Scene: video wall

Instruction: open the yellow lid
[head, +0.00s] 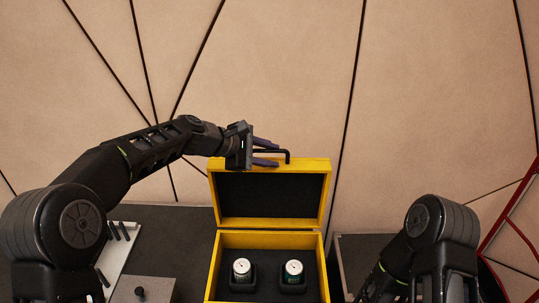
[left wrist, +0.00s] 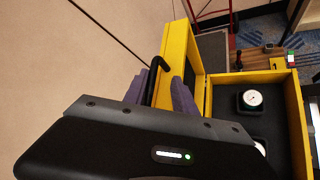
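The yellow lid (head: 224,165) stands raised at the back of the yellow box (head: 213,270), its dark lining facing me. It also shows in the left wrist view (left wrist: 184,50). A black handle (head: 287,153) is on the lid's top edge. My left gripper (head: 277,152) is at the handle, its purple fingers apart on either side of the bar. In the left wrist view the handle (left wrist: 155,72) passes between the fingers with a gap, so the gripper looks open. My right gripper is out of view; only part of my right arm shows at lower right.
A grey panel with a black knob (head: 139,292) lies left of the box. A panelled beige wall (head: 280,70) rises behind. A red frame (head: 508,215) is at far right.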

